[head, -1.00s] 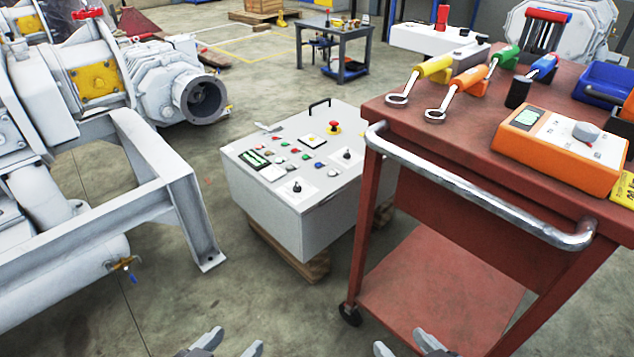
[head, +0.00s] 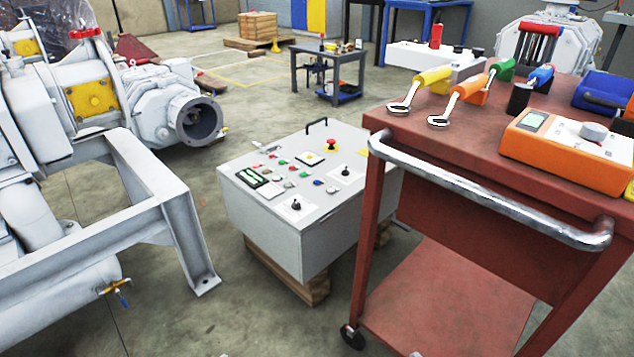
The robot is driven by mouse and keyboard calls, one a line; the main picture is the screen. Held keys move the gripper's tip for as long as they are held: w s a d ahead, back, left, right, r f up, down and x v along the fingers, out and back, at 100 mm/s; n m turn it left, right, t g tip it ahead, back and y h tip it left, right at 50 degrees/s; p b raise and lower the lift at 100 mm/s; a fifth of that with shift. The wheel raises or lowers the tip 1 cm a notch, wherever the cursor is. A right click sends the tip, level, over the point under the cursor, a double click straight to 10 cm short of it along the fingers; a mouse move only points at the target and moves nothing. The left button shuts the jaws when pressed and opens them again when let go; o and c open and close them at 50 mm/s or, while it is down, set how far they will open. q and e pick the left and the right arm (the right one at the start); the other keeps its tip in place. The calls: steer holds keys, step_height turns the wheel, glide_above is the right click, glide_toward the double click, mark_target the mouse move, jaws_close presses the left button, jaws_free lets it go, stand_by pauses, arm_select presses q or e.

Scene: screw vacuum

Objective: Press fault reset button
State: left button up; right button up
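The panel carries a small display (head: 252,177), several small coloured buttons, black rotary knobs (head: 295,205) and a red emergency-stop knob (head: 331,145). A blue button (head: 318,182) sits near the middle. Labels are too small to read, so I cannot tell which is the fault reset button. Only slivers of my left gripper (head: 223,354) and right gripper (head: 415,354) show at the bottom edge, well short of the box. Their opening is hidden.
A large white pump on a grey frame (head: 150,215) fills the left. Floor between frame and box is clear.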

arm_select(q)
jaws_close()
stand_by(1.4)
